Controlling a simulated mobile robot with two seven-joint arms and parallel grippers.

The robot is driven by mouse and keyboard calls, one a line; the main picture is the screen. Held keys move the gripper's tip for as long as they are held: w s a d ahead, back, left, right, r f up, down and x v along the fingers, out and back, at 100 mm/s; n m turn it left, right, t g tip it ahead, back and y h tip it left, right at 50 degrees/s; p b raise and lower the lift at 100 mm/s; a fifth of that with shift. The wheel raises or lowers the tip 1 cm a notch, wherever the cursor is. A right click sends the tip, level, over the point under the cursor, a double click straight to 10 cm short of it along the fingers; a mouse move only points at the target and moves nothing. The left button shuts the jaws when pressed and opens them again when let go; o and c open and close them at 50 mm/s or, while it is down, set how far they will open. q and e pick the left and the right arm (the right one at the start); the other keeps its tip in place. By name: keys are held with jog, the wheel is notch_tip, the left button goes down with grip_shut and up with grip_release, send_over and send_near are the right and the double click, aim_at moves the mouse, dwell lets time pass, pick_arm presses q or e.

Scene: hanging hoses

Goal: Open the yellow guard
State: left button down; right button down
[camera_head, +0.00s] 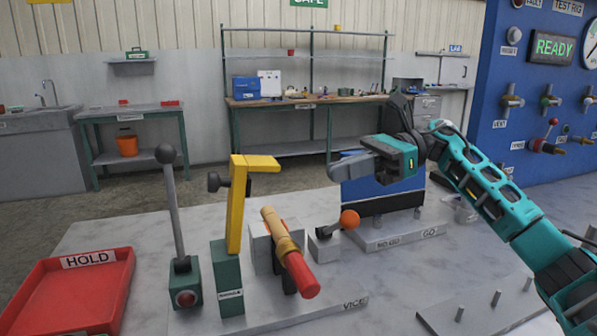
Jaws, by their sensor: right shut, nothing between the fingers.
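The yellow guard (236,205) is an angled bar standing upright on a green block (228,278) on the table. Its short top arm points right. Right of the guard, the vice (262,250) holds a brass and red piece (292,258) that slants towards me. My right gripper (338,168) is shut and empty, to the right of the guard and clear of it in the picture, pointing left. My left gripper is not in view.
A tall grey lever (175,205) stands left of the guard. A red HOLD tray (100,290) is at the front left. An orange-knobbed lever (349,219) and the NO-GO/GO block (395,238) stand right of the vice. A plate with pegs (480,308) is at front right.

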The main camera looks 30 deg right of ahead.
jog(key=p, duration=0.1)
send_near(240, 205)
jog(key=w+a, duration=0.3)
jog(key=a, duration=0.2)
jog(key=shift+w+f, duration=0.1)
jog(key=shift+w+a+r+h+p, duration=0.1)
jog(key=shift+a+r+h+p, duration=0.2)
jog(key=shift+a+p, duration=0.15)
jog(key=shift+w+a+r+h+p, duration=0.2)
jog(key=shift+a+h+p, duration=0.1)
jog(key=shift+a+p, duration=0.15)
jog(key=shift+s+d, duration=0.1)
jog(key=shift+d, duration=0.05)
